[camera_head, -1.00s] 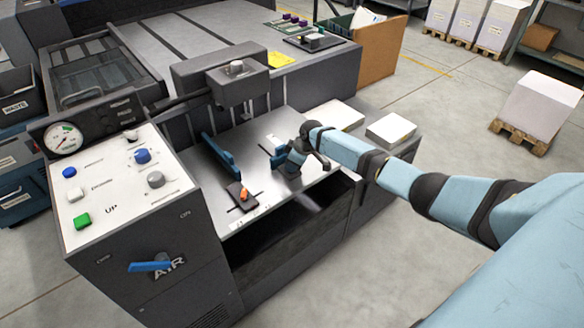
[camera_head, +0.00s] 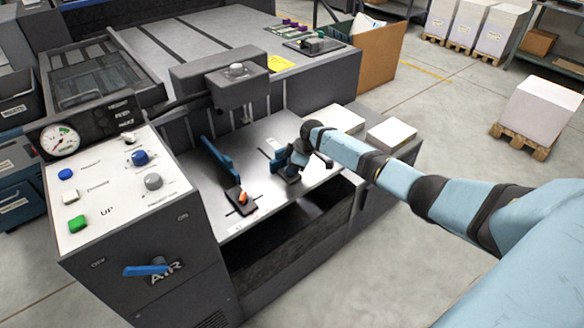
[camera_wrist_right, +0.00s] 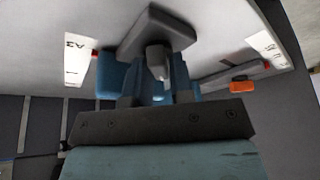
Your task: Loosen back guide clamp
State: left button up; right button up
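My right gripper (camera_head: 287,166) is low over the bright metal feed plate (camera_head: 262,188), at the right of the long blue guide (camera_head: 217,157). In the right wrist view, a grey clamp knob (camera_wrist_right: 157,57) under a dark plate sits in front of and between my blue fingers (camera_wrist_right: 160,92). I cannot tell whether they touch it. A blue guide block (camera_wrist_right: 112,72) is just left of the fingers. In the head view my gripper mostly covers this clamp. Another clamp with an orange lever (camera_head: 243,198) lies on the plate's near-left part. My left gripper is out of view.
A control panel (camera_head: 112,185) with a gauge, knobs and buttons stands at the left, with a blue air lever (camera_head: 146,270) on its front. A grey head unit (camera_head: 238,85) overhangs the plate's back. Paper stacks (camera_head: 391,133) lie on the right shelf.

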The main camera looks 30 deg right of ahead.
jog(key=o, duration=0.3)
pick_arm(q)
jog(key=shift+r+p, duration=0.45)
jog(key=shift+p, duration=0.7)
pick_arm(e)
jog(key=v, duration=1.4)
jog(key=shift+f, duration=0.1)
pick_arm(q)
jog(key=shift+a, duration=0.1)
